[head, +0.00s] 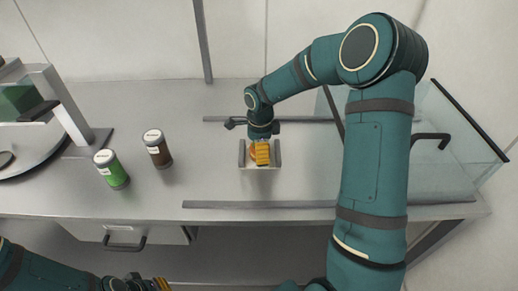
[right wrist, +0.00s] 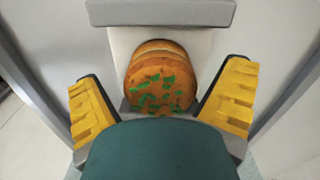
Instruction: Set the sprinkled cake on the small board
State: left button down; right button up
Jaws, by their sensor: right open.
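The sprinkled cake (right wrist: 160,88) is round and orange-brown with green flecks on top. In the right wrist view it lies between the two yellow fingers of my right gripper (right wrist: 163,98), which is open, with gaps on both sides. A pale board (right wrist: 199,42) shows under the cake, between grey bars. In the head view the small board (head: 277,156) with grey sides stands on the counter under my right gripper (head: 259,153), which mostly hides the cake. My left gripper (head: 150,284) is at the bottom edge, partly cut off.
A green-filled jar (head: 112,170) and a brown-filled jar (head: 158,149) stand on the counter left of the board. A grey machine (head: 62,100) is at the far left. A glass case (head: 455,135) is at the right. Grey rails run behind and in front of the board.

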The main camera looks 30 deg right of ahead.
jog(key=shift+r, duration=0.1)
jog(key=shift+r, duration=0.35)
notch_tip(320, 180, up, 11)
jog(key=p, duration=0.2)
jog(key=shift+r, duration=0.2)
jog(key=shift+d, duration=0.1)
